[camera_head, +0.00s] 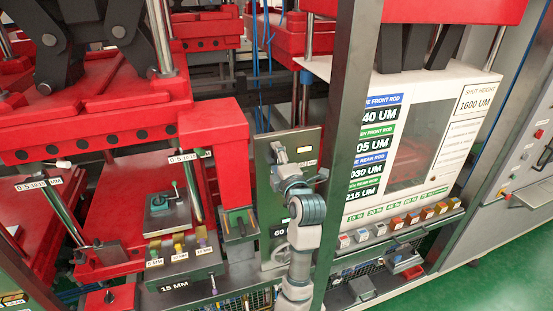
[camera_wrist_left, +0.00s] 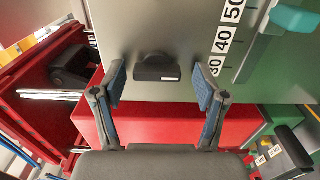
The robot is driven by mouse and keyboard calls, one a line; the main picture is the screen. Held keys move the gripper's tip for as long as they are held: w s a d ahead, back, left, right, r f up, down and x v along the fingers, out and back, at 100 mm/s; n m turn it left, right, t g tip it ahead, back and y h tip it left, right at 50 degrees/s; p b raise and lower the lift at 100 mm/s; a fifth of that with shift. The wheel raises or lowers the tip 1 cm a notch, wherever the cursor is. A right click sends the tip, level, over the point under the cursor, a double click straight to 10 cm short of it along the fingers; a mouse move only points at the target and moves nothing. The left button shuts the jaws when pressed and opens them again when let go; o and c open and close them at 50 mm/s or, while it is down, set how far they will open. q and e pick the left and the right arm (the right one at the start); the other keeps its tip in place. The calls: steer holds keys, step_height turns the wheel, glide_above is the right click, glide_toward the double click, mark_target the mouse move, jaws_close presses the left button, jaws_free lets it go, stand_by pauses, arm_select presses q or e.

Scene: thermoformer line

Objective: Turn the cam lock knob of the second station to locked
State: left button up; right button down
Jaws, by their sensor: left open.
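A dark rounded knob (camera_wrist_left: 157,68) with a small white mark sits on a grey panel (camera_wrist_left: 185,25) in the left wrist view. It looks like the cam lock knob, but I cannot read a locked or unlocked marking. My left gripper (camera_wrist_left: 160,84) is open, with one blue-padded finger on each side of the knob. I see gaps between the pads and the knob. In the head view my left gripper (camera_head: 291,168) is in front of the upright grey-green panel (camera_head: 308,138), and my gripper and wrist hide part of it.
A scale strip (camera_wrist_left: 223,39) and a teal pointer (camera_wrist_left: 293,18) are right of the knob in the wrist view. A red press block (camera_head: 212,125) stands left of the panel. A grey post (camera_head: 346,130) rises close to the right of my arm.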

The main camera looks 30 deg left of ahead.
arm_select(q)
steer(key=v, duration=1.1)
steer(key=shift+f, duration=0.15)
steer(key=shift+d, duration=0.1)
arm_select(e)
steer(key=shift+d, duration=0.1)
